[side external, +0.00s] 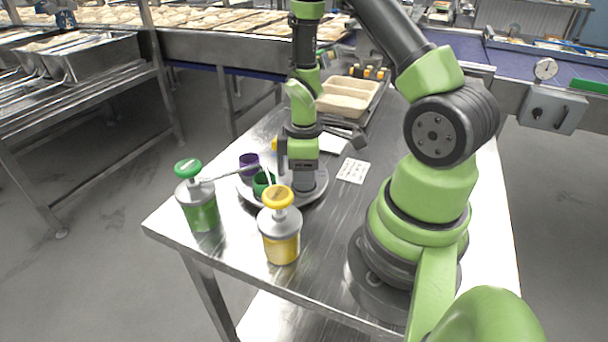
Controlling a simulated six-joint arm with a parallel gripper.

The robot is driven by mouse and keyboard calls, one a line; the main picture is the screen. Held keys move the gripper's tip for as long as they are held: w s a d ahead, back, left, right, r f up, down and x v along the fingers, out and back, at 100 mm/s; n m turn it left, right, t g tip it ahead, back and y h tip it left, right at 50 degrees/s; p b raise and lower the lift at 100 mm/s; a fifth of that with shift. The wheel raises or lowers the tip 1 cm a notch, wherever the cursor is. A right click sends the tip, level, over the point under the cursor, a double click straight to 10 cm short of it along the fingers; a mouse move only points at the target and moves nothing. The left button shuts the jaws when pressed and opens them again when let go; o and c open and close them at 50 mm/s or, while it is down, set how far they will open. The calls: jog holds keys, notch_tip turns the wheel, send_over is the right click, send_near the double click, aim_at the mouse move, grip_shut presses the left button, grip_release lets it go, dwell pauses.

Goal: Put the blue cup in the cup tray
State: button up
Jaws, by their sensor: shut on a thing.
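My gripper (282,160) is low over the round grey tray (318,196), at the end of my lowered arm. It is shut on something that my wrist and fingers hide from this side. I cannot make out a blue cup clearly. A purple cup (249,160) and a green cup (261,183) stand at the left part of the round tray, left of my gripper. A small yellow thing (274,145) shows just behind the gripper, mostly hidden. I cannot tell whether the held thing touches the tray.
A green-topped pump jar (200,208) and a yellow-topped pump jar (281,240) stand at the table's front left, close to the round tray. A white label card (353,171) lies right of it. A tray with tan containers (346,97) stands behind. The table (331,250) is bare in front.

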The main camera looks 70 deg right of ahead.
notch_tip(320, 180, up, 14)
send_over(327, 139)
notch_tip(327, 139, down, 12)
jog(key=shift+a+f, duration=0.1)
jog(key=shift+a, duration=0.05)
jog(key=shift+f, duration=2.25)
jog(key=shift+f, duration=0.15)
jog(key=o, duration=0.9)
